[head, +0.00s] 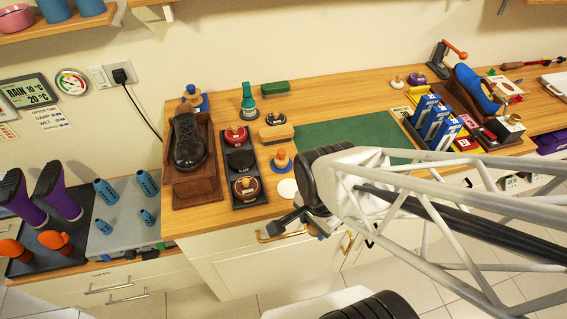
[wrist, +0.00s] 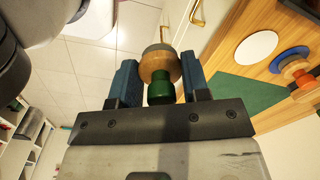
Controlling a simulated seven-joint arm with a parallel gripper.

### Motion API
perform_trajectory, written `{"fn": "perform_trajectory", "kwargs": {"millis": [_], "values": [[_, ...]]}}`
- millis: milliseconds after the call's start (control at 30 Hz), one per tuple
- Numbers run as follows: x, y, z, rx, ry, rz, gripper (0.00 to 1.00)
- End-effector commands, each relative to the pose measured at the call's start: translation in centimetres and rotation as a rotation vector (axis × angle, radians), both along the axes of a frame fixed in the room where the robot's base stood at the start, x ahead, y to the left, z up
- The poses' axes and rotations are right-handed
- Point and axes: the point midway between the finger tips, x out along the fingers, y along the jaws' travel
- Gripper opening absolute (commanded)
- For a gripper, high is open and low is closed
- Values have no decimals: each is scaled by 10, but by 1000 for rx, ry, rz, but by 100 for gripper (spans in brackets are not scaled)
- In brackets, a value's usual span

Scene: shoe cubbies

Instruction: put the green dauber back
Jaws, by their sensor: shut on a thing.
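The green dauber (wrist: 160,68) has a green knob, a round wooden body and a greyish end. In the wrist view it sits between the two blue fingers of my gripper (wrist: 161,82), which is shut on it. In the head view my gripper (head: 285,222) is in front of the worktop's front edge, near the cabinet front; I cannot make out the dauber there. A bare white disc (head: 286,188) lies on the worktop just beyond my gripper, and also shows in the wrist view (wrist: 256,47). An orange-knobbed dauber (head: 282,158) stands on a blue disc behind it.
A green mat (head: 345,131) is to the right, partly hidden by my arm. Blue-and-white boxes (head: 434,122) stand beyond the mat.

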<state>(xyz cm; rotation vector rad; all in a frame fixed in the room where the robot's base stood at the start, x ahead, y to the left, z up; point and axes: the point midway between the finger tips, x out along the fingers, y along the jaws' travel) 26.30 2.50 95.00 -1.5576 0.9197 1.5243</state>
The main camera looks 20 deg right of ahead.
Motion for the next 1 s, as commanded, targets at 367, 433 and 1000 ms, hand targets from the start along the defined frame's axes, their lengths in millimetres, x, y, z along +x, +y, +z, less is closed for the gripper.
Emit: {"fn": "perform_trajectory", "kwargs": {"millis": [367,433,1000], "values": [[32,3,-4,0,2,0,20],[41,4,-4,0,3,0,20],[116,11,-12,0,2,0,20]]}}
